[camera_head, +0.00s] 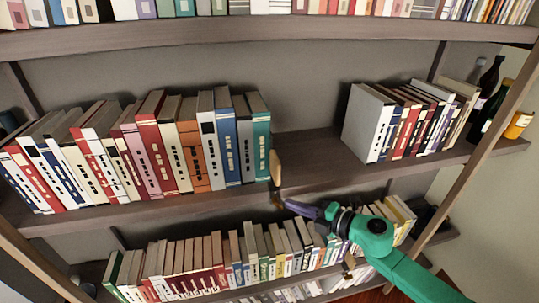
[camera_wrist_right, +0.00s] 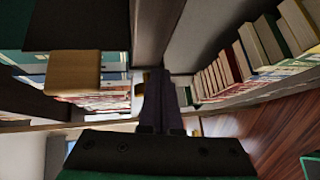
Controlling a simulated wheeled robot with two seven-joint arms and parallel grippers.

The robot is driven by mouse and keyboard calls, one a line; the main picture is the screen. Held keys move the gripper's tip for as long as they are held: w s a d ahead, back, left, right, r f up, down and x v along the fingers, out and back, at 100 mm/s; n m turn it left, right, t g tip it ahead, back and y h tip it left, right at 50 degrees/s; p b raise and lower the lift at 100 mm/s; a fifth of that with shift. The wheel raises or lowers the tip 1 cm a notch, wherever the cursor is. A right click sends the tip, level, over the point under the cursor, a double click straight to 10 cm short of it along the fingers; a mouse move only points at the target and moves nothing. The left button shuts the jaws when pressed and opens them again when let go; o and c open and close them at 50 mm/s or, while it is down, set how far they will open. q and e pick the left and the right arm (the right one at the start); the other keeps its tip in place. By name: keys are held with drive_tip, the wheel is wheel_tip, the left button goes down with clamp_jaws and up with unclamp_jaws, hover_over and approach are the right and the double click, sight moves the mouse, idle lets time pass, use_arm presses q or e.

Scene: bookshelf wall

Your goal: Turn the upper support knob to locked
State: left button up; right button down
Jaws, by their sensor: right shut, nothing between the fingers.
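A tan wooden piece (camera_head: 276,168), seemingly the upper support's, stands upright at the front edge of the middle shelf, just right of the teal book. In the right wrist view a tan block (camera_wrist_right: 73,73) shows at the left, apart from the fingers. A small brownish part, perhaps the knob, sits below it at the shelf's edge; its setting cannot be made out. My right gripper (camera_head: 287,204) is shut and empty, its tips beside that small part; contact cannot be told. In the wrist view the gripper's dark fingers (camera_wrist_right: 155,100) are together. My left gripper is out of view.
The middle shelf (camera_head: 310,148) has a bare gap between the left row of books (camera_head: 160,145) and the right group (camera_head: 400,120). A lower row of books (camera_head: 230,262) stands beneath my right gripper and arm. Bottles (camera_head: 487,90) stand at the far right.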

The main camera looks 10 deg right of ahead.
drive_tip(key=shift+a+p, duration=0.35)
drive_tip(key=shift+a, duration=0.4)
drive_tip(key=d+b, duration=0.1)
drive_tip(key=d, duration=0.3)
idle(0.5)
drive_tip(key=shift+s, duration=0.1)
